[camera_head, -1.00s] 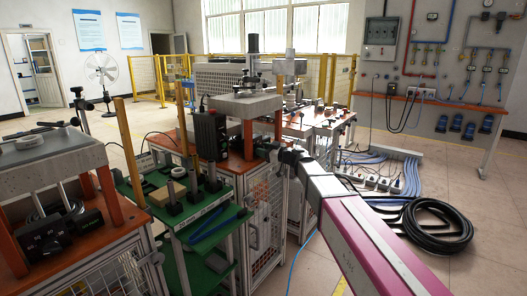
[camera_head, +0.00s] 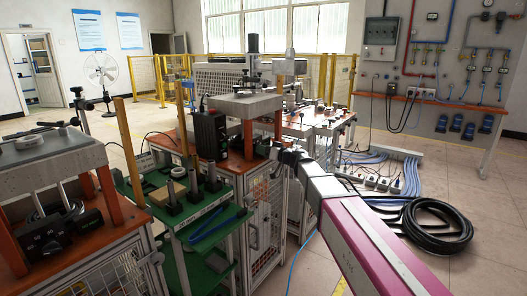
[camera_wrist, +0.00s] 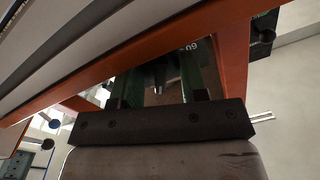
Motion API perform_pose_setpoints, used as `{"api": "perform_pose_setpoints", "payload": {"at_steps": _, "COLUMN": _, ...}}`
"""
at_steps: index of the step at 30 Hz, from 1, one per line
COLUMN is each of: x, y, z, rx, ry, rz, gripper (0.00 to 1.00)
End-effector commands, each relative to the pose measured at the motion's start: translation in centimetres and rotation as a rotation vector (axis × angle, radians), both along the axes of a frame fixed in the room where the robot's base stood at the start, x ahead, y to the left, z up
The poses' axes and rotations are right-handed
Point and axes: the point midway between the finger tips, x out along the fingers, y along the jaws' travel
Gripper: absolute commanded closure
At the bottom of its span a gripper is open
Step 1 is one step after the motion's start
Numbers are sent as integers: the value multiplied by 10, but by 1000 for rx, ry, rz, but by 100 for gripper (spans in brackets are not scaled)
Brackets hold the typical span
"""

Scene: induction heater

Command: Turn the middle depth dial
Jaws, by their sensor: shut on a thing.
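The middle depth dial (camera_wrist: 158,76) seems to be the small grey knob between my fingers in the wrist view; it is dark and partly hidden. Part of a "60" marking shows on the dark face beside it. My gripper (camera_wrist: 160,84) is shut on this dial, with one dark greenish finger on each side. In the head view my gripper (camera_head: 272,150) is at the front right of the middle heater (camera_head: 246,106), by its orange top. The dial is hidden there behind my gripper and wrist.
A similar heater (camera_head: 52,148) with a black number box (camera_head: 48,238) stands at left. A green rack (camera_head: 190,212) with several dark posts stands between the heaters. Orange frame bars (camera_wrist: 235,50) pass close to my gripper. Coiled black hoses (camera_head: 440,225) lie on the floor at right.

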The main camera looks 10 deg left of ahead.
Motion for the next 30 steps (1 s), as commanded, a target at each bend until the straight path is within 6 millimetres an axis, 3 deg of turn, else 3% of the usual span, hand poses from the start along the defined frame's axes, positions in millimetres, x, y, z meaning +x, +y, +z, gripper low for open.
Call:
{"api": "perform_pose_setpoints", "payload": {"at_steps": 12, "x": -1, "y": 0, "z": 0, "rx": 2, "ry": 8, "rz": 0, "gripper": 84}}
{"api": "perform_pose_setpoints", "payload": {"at_steps": 13, "x": -1, "y": 0, "z": -1, "rx": 2, "ry": 8, "rz": 0, "gripper": 50}}
{"api": "perform_pose_setpoints", "payload": {"at_steps": 15, "x": 0, "y": 0, "z": 0, "rx": 3, "ry": 7, "rz": 0, "gripper": 34}}
{"api": "perform_pose_setpoints", "payload": {"at_steps": 25, "x": -2, "y": -3, "z": 0, "rx": 3, "ry": 8, "rz": -1, "gripper": 34}}
{"api": "perform_pose_setpoints", "payload": {"at_steps": 30, "x": -10, "y": -23, "z": -1, "rx": 3, "ry": 8, "rz": -3, "gripper": 34}}
